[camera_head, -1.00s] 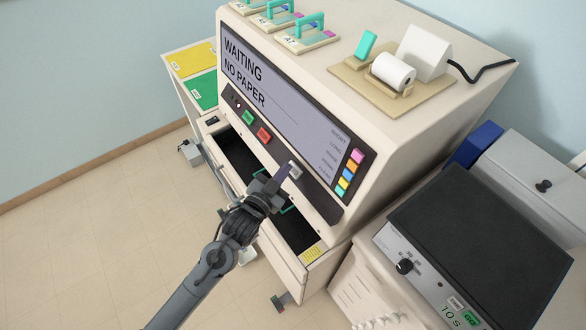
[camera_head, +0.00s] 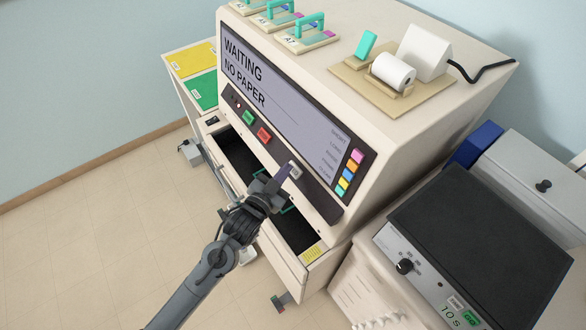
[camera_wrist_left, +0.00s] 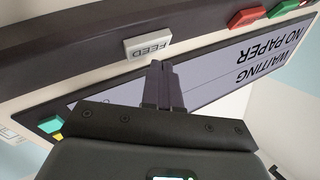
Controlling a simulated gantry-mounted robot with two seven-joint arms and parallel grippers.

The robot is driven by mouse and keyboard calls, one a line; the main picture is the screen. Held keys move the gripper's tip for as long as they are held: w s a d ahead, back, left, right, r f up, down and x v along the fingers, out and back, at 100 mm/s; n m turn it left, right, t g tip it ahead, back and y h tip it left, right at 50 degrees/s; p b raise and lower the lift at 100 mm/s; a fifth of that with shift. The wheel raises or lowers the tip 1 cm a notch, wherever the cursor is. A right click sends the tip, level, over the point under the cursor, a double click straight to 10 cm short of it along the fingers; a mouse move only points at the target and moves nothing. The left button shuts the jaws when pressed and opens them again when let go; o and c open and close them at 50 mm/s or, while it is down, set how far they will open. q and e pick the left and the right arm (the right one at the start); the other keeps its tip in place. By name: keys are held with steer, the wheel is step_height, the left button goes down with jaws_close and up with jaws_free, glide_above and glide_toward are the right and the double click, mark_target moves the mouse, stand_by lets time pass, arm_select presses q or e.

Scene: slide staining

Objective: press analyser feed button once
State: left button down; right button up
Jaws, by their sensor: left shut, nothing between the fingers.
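The analyser (camera_head: 408,97) is a large cream cabinet. Its screen (camera_head: 290,110) reads "WAITING NO PAPER". The feed button (camera_wrist_left: 148,46) is a pale grey block marked "FEED" on the dark strip below the screen. It also shows in the head view (camera_head: 296,172), just past my fingertips. My left gripper (camera_head: 286,173) is shut and empty, with its fingertips close to the feed button. In the left wrist view the fingertips (camera_wrist_left: 158,66) lie just beside the button; I cannot tell whether they touch it. My right gripper is not in view.
Green (camera_head: 248,118) and red (camera_head: 264,135) buttons sit left of the feed button. An open drawer (camera_head: 240,160) lies below the strip. A paper roll (camera_head: 393,72) stands on top of the analyser. A black-topped device (camera_head: 480,235) stands at the right.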

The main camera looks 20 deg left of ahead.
arm_select(q)
steer(key=shift+w+d+f, duration=0.2)
steer(key=shift+w+d+f, duration=0.1)
steer(key=shift+w+f, duration=0.1)
steer(key=shift+f, duration=0.05)
stand_by(0.8)
steer(key=shift+r, duration=0.1)
stand_by(0.3)
steer(key=shift+s+a+r+p, duration=0.35)
steer(key=shift+s+r+p, duration=0.1)
steer(key=shift+p, duration=0.4)
steer(key=s+a+r+p, duration=0.1)
steer(key=p, duration=0.1)
steer(key=s+a+r+p, duration=0.1)
steer(key=r+p, duration=0.1)
steer(key=p, duration=0.1)
steer(key=shift+s+r, duration=0.25)
steer(key=shift+s, duration=0.15)
steer(key=shift+f, duration=0.1)
stand_by(0.4)
